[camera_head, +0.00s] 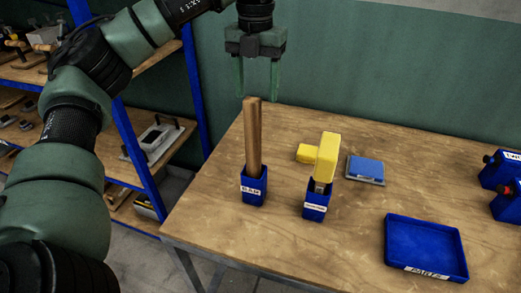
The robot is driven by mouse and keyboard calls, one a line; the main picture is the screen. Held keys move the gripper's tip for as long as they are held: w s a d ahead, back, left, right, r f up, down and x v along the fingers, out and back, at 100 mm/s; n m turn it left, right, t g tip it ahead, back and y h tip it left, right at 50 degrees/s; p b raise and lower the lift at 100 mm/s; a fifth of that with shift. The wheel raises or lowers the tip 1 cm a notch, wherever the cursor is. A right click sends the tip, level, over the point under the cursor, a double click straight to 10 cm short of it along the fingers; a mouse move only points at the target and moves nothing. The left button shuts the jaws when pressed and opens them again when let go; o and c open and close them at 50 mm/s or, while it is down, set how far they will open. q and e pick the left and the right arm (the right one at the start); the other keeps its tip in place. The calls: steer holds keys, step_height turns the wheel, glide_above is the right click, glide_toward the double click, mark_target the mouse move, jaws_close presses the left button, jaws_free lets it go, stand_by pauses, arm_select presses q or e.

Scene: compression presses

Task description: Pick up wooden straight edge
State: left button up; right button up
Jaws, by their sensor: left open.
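The wooden straight edge (253,137) is a long brown bar that stands upright in a small blue labelled holder (253,189) on the left part of the table. Its lower end is hidden inside the holder. My left gripper (257,94) is open and points down, with its two green fingers spread apart. In the picture its fingertips lie around the level of the bar's top end; I see no contact and cannot tell the exact gap in depth. My right gripper is not in view.
A second blue holder (316,203) carries a yellow-handled tool (327,156). Behind it lie a yellow block (307,153) and a blue-topped block (366,168). A blue tray (425,247) is at the front right of the wooden table (230,235). Shelves (150,165) stand at left.

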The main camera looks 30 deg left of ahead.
mark_target(252, 118)
arm_select(q)
steer(key=shift+s+f, duration=0.15)
steer(key=shift+f, duration=0.25)
steer(key=f, duration=0.1)
steer(key=s+f+p, duration=0.1)
steer(key=shift+a+f, duration=0.1)
steer(key=shift+f, duration=0.2)
step_height(252, 118, down, 4)
steer(key=shift+s+r+p, duration=0.15)
steer(key=shift+r+p, duration=0.1)
steer(key=shift+p, duration=0.3)
steer(key=shift+f, duration=0.25)
jaws_close()
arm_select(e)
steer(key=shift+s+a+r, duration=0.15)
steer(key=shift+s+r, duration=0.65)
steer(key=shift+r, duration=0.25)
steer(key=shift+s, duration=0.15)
